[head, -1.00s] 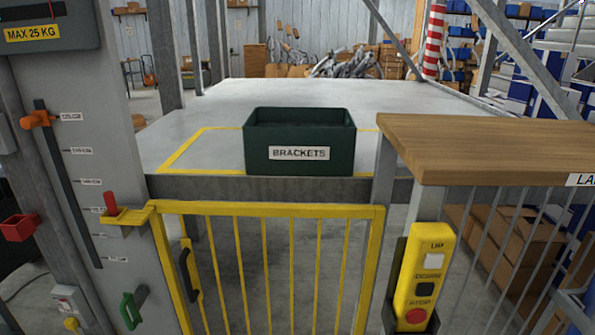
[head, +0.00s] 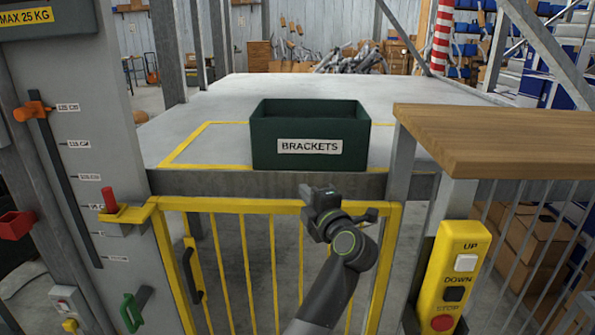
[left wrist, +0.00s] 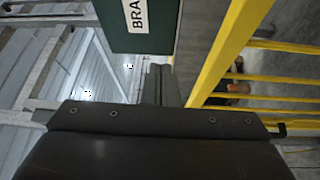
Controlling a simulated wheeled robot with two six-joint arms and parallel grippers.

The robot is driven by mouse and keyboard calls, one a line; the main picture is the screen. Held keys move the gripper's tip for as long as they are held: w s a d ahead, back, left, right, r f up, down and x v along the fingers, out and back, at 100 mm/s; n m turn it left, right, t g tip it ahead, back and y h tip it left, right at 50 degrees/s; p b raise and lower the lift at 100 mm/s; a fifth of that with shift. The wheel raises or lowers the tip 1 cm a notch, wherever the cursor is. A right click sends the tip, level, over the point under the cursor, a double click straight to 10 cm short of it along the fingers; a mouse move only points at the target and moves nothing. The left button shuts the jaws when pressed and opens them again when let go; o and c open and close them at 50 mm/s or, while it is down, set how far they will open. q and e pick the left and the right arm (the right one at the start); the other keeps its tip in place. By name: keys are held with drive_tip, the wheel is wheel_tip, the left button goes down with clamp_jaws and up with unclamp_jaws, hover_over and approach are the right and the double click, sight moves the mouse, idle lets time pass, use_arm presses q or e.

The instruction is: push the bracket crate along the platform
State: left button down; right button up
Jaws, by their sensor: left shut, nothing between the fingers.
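The dark green bracket crate (head: 312,130), labelled BRACKETS, stands upright at the front edge of the grey platform (head: 240,92). It covers part of a yellow outline (head: 190,145) painted there. My left gripper (head: 316,192) is in front of the platform's front beam, just below the crate in the head view and apart from it. In the left wrist view, its shut, empty fingers (left wrist: 160,86) point toward the crate's labelled face (left wrist: 150,28), of which only part shows. The crate's inside floor is hidden. My right gripper is not in view.
A yellow barred gate (head: 270,206) stands below the platform edge. A wooden counter (head: 500,138) and a yellow UP/DOWN/STOP button box (head: 449,277) are at right. A grey post with a slotted scale (head: 65,150) is at left. The platform behind the crate is clear.

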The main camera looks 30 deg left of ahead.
use_arm(q)
drive_tip(key=p, duration=0.2)
approach(292, 160)
drive_tip(key=a, duration=0.1)
drive_tip(key=s+a, duration=0.1)
drive_tip(key=a, duration=0.1)
drive_tip(key=shift+s+a+r+h, duration=0.15)
drive_tip(key=shift+a+r+h, duration=0.15)
drive_tip(key=shift+a+h, duration=0.1)
drive_tip(key=w, duration=0.1)
drive_tip(key=w+a, duration=0.1)
drive_tip(key=w, duration=0.1)
drive_tip(key=shift+a+f, duration=0.1)
drive_tip(key=shift+a, duration=0.05)
drive_tip(key=shift+w+a, duration=0.15)
drive_tip(key=shift+w, duration=0.65)
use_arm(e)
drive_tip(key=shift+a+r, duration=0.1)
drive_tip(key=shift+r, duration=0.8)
